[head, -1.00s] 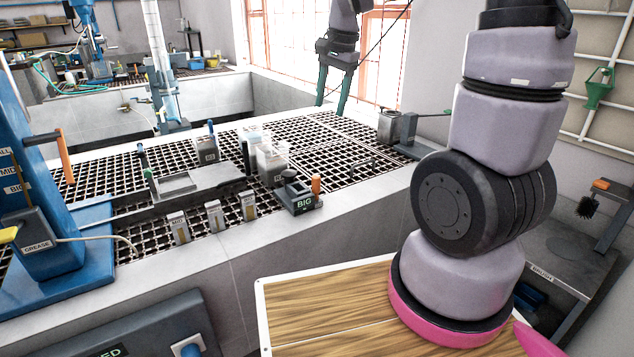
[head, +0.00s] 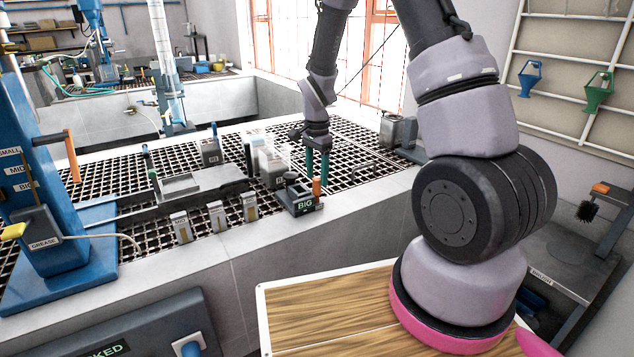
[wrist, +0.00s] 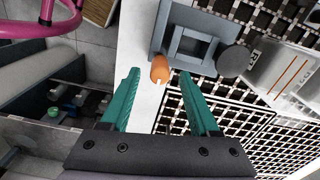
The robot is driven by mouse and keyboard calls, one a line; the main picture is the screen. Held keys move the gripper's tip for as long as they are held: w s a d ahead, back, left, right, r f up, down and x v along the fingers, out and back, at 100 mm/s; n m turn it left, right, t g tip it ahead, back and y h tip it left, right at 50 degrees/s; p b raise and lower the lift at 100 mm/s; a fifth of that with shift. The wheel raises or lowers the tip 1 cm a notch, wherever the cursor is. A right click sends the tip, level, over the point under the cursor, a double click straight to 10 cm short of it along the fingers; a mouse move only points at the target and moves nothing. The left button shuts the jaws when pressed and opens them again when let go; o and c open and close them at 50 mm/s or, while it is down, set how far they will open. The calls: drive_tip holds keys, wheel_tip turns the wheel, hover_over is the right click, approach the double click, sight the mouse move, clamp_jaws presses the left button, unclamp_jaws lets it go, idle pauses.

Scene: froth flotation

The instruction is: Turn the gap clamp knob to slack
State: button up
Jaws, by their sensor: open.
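An orange upright knob (head: 316,187) stands on a small dark grey block labelled BIG (head: 305,206), at the front edge of the grated bench. I take it to be the gap clamp knob; no label on it can be read. In the wrist view the knob (wrist: 160,69) has a white mark and lies between the tips of my gripper's fingers. My gripper (head: 317,172) has two teal fingers, points down and is open and empty. The fingers are close above or around the knob; I cannot tell the exact height or any contact.
Several small labelled blocks stand left of the knob, with pale containers (head: 270,160) behind it. A blue machine (head: 40,230) with a grease box stands at the left. A grey device (head: 392,130) sits to the right. Open grating surrounds them.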

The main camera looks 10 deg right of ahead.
sight(317, 190)
drive_tip(key=shift+f, duration=1.35)
clamp_jaws()
